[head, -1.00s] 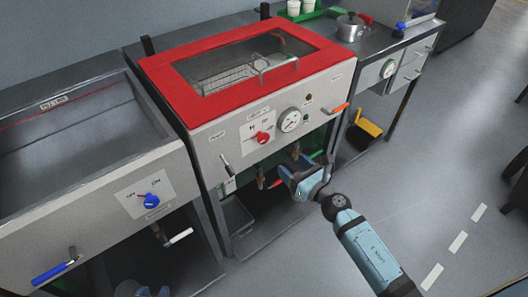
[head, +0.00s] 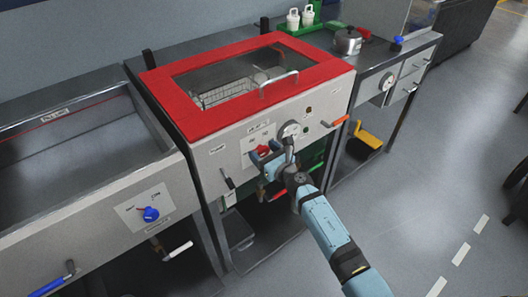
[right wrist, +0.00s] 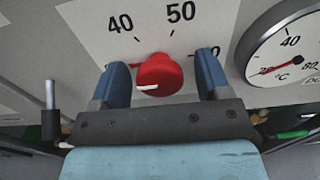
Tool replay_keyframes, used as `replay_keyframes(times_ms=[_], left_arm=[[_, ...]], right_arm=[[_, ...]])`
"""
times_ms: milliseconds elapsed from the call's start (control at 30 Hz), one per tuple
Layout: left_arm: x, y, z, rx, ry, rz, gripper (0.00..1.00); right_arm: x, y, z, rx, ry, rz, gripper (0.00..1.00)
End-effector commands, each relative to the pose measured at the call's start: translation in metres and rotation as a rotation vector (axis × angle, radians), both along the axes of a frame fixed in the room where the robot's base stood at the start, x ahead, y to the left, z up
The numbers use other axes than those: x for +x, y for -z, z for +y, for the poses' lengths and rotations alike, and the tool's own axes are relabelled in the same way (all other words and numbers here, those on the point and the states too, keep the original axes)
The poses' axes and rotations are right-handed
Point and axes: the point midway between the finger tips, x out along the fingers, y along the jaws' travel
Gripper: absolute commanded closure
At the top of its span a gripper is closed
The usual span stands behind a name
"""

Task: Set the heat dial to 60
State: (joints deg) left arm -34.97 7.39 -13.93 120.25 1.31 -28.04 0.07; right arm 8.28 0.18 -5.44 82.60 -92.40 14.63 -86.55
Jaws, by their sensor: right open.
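The red heat dial (right wrist: 160,74) is on a pale scale plate, with its white pointer mark toward the left. The 40 and 50 marks are above it. Another number at the right is partly hidden behind a finger, with only its last 0 clear. My right gripper (right wrist: 161,65) is open, its blue fingers on the left and right of the dial with visible gaps. In the head view the dial (head: 263,151) shows between the fingers of my right gripper (head: 264,153) on the red-topped unit's front panel. My left gripper is not in view.
A round temperature gauge (right wrist: 288,47) is close on the right of the dial. An orange-handled lever (head: 340,121) and a black lever (head: 227,178) stick out from the panel. A neighbouring unit with a blue knob (head: 150,214) stands at the left.

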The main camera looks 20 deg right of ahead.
Motion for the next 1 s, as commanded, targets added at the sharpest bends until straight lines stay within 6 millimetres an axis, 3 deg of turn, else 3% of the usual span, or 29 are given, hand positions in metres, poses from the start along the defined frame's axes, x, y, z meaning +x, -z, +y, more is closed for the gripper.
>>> replay_keyframes(times_ms=[233,467,1000], left_arm=[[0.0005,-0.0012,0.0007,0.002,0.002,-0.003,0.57],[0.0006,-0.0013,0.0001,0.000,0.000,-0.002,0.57],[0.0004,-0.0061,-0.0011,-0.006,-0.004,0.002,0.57]], right_arm=[[0.0008,-0.0003,0.0003,0.000,0.000,0.000,0.30],[0.0007,-0.0003,0.0002,0.000,0.000,0.000,0.79],[0.0004,-0.0012,0.0003,0.136,-0.001,0.050,0.79]])
